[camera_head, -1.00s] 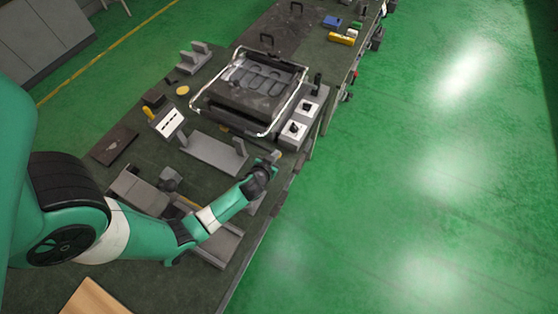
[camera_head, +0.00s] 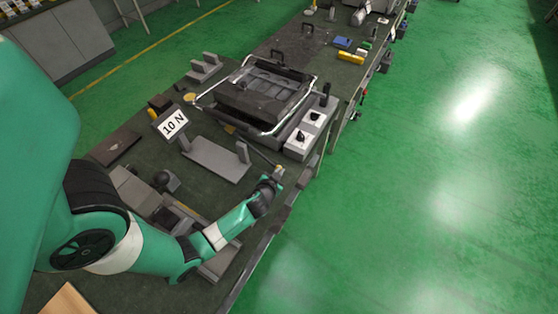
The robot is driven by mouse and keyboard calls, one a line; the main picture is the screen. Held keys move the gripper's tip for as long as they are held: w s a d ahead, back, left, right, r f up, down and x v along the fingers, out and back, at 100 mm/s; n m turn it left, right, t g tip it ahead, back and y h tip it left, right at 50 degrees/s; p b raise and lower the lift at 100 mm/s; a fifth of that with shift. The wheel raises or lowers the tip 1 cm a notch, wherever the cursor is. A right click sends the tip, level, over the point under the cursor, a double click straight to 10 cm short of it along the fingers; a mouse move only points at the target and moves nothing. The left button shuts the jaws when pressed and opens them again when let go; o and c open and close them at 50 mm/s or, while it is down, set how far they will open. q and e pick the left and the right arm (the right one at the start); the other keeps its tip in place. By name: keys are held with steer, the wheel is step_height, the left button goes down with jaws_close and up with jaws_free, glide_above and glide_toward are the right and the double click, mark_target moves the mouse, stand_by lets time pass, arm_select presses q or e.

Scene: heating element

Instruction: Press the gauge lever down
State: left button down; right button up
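A white sign (camera_head: 172,123) behind the plate's left end reads "10 N". A thin lever (camera_head: 260,155) runs from the upright block down to the right, towards the bench edge. My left gripper (camera_head: 275,177) is at the lever's outer end. It is small and dark there, so I cannot tell whether its fingers are open or shut, or exactly how they touch the lever. My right gripper is out of view.
A dark heating unit with a silver frame (camera_head: 262,95) stands behind the gauge, with white switch boxes (camera_head: 306,132) at its right. Grey fixtures lie beside my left arm. The bench's right edge is close to the gripper; green floor lies beyond it.

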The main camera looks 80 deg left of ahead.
arm_select(q)
steer(key=shift+s+f, duration=0.3)
steer(key=shift+f, duration=0.15)
steer(key=shift+w+d+r, duration=0.1)
steer(key=shift+r, duration=0.2)
steer(key=s+d+r+p, duration=0.2)
steer(key=d+r+p, duration=0.4)
steer(key=d+r, duration=0.2)
steer(key=shift+s+d+r, duration=0.2)
steer(key=shift+d+r, duration=0.15)
steer(key=shift+d, duration=0.45)
steer(key=shift+w, duration=0.1)
